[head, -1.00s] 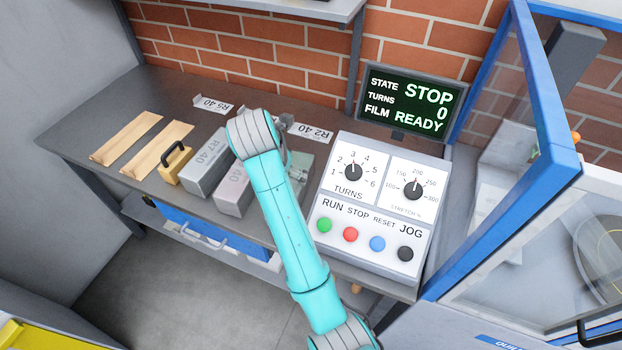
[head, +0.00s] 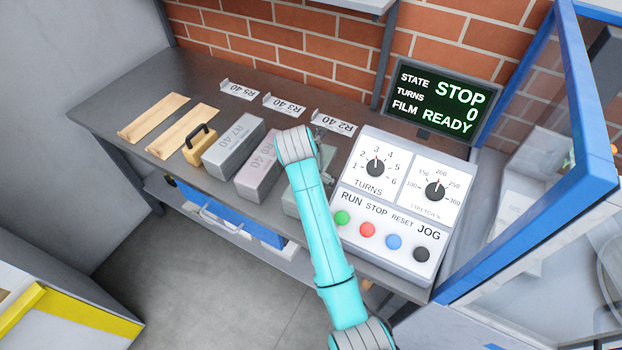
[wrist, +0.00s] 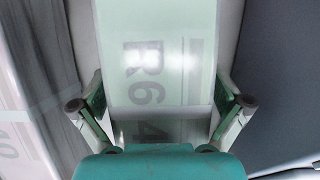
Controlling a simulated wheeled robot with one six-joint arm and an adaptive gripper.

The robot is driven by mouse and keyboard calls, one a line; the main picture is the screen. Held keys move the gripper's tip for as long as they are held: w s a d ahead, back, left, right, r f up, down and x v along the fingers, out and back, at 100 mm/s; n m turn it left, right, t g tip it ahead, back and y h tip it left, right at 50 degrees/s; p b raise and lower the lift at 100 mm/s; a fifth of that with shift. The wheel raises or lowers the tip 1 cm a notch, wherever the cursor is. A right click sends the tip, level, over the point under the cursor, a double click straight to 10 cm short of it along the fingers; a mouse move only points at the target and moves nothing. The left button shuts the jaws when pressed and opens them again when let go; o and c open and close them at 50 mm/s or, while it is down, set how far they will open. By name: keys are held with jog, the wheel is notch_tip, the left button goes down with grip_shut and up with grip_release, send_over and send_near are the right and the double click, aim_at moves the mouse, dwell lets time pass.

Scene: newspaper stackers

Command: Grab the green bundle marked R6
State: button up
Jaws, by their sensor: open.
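The pale green bundle (wrist: 160,60) fills the middle of the wrist view, with "R6 4" readable and the rest of its label cut off. In the head view the green bundle (head: 327,158) stands on the bench left of the control panel, mostly hidden behind my arm. My gripper (wrist: 160,106) is open, with one finger on each side of the bundle in the wrist view. I cannot tell whether the fingers touch it or how far above it they are. In the head view my gripper is largely hidden by the arm.
A pinkish bundle (head: 257,180) stands just left of the green one, then a grey R7 bundle (head: 222,157) and a yellow block with a black handle (head: 197,150). The control panel (head: 352,180) is close on the right. Label cards (head: 284,106) lie behind.

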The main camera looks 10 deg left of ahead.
jog(key=shift+f, duration=0.1)
jog(key=shift+c, duration=0.3)
jog(key=c, duration=1.7)
